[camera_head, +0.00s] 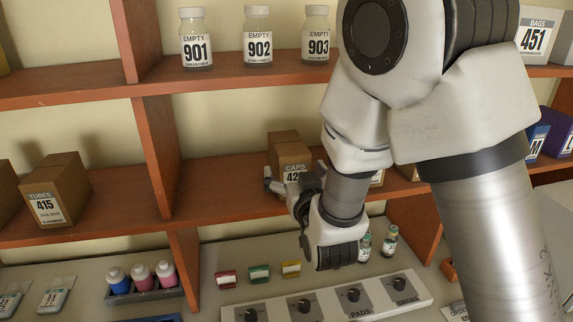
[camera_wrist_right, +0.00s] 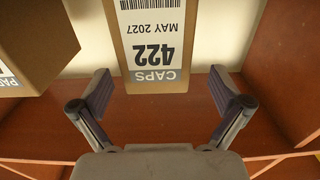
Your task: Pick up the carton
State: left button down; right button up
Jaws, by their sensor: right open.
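A brown carton labelled CAPS 422 (camera_head: 288,147) stands on the middle shelf. Its label is partly covered by my right gripper (camera_head: 295,178) in the head view. In the right wrist view the carton (camera_wrist_right: 153,45) appears upside down, straight ahead. My right gripper (camera_wrist_right: 160,88) is open there, its two fingers spread wider than the carton, with the fingertips near the carton's label end. I cannot tell whether they touch it; nothing is held. My left gripper is not in view.
Another brown carton (camera_wrist_right: 35,40) stands close beside it in the wrist view. A TUBES 415 carton (camera_head: 55,190) is in the left compartment, past an upright divider (camera_head: 158,150). Bottles (camera_head: 258,35) stand on the shelf above. A bench below holds a row of knobs (camera_head: 327,303).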

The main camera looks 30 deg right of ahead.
jog(key=p+x, duration=0.2)
jog(key=x, duration=0.1)
jog(key=p+x, duration=0.1)
jog(key=shift+w+d+r, duration=0.15)
jog(key=shift+w+d, duration=0.1)
jog(key=shift+d, duration=0.1)
jog(key=shift+w+d, duration=0.1)
jog(key=shift+w, duration=0.3)
jog(key=shift+f, duration=0.25)
jog(key=shift+c, duration=1.1)
jog(key=c, duration=1.1)
